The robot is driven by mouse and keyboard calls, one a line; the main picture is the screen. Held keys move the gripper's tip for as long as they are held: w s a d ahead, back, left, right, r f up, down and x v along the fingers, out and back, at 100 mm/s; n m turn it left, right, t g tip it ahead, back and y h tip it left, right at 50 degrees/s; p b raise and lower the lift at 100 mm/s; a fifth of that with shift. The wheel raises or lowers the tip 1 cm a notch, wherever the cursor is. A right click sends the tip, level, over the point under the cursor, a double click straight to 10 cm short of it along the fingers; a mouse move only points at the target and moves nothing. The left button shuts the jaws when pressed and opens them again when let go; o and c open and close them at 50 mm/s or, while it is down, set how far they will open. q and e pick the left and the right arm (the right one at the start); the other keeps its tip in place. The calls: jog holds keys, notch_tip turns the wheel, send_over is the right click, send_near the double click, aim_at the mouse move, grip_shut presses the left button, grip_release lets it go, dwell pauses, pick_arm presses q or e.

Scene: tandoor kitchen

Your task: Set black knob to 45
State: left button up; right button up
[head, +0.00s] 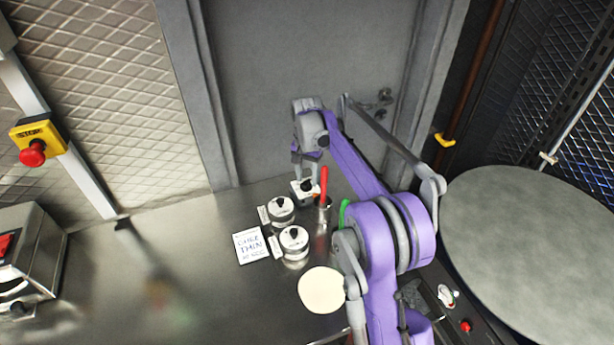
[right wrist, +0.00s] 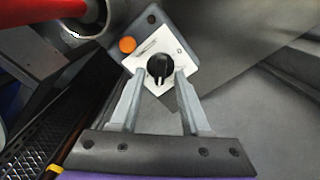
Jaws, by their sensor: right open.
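The black knob (right wrist: 160,66) sits on a white dial plate with an orange lamp (right wrist: 127,45) beside it in the right wrist view. In the head view the knob (head: 306,186) is small, on a little white-faced box at the back of the steel counter. My right gripper (right wrist: 158,78) is open, its two fingers pointing at the plate, one to each side of the knob's lower part. Whether they touch it I cannot tell. In the head view this gripper (head: 304,168) is just above the box. The knob's exact setting is too small to read. My left gripper is out of view.
Two lidded tins (head: 294,240) and a lettered card (head: 251,246) stand left of the box. A red-handled tool (head: 324,185) is close on its right. A pale round disc (head: 321,290) lies in front. The counter's left is mostly clear; a large round slab (head: 535,250) is at right.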

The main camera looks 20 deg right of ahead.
aim_at(307, 180)
jog(key=shift+r, duration=0.1)
notch_tip(307, 180, up, 11)
jog(key=shift+f+p, duration=0.2)
jog(key=shift+p, duration=0.25)
